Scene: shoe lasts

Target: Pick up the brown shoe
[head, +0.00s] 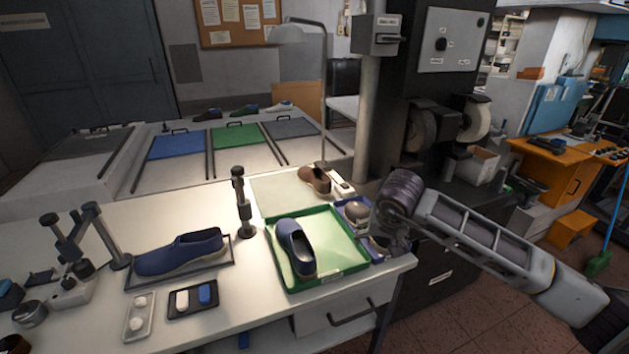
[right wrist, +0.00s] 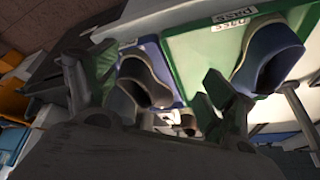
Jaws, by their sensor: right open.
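The brown shoe (head: 315,180) lies on the table behind the green tray, near the base of the grey post. In the right wrist view a small brownish shape (right wrist: 187,121), probably this shoe, shows low between the fingers. My right gripper (head: 378,238) is over the table's right edge, to the right of and nearer than the brown shoe, apart from it. In the right wrist view my right gripper (right wrist: 160,90) has its two green-padded fingers spread wide with nothing held. A dark grey shoe in the blue tray shows between them. My left gripper is out of view.
A green tray (head: 351,258) holds a blue shoe (head: 295,248). A blue tray (head: 340,203) beside it is partly hidden by my right arm. Another blue shoe (head: 180,252) lies at left. A dark stand (head: 243,205) and a grey post (head: 365,110) rise nearby.

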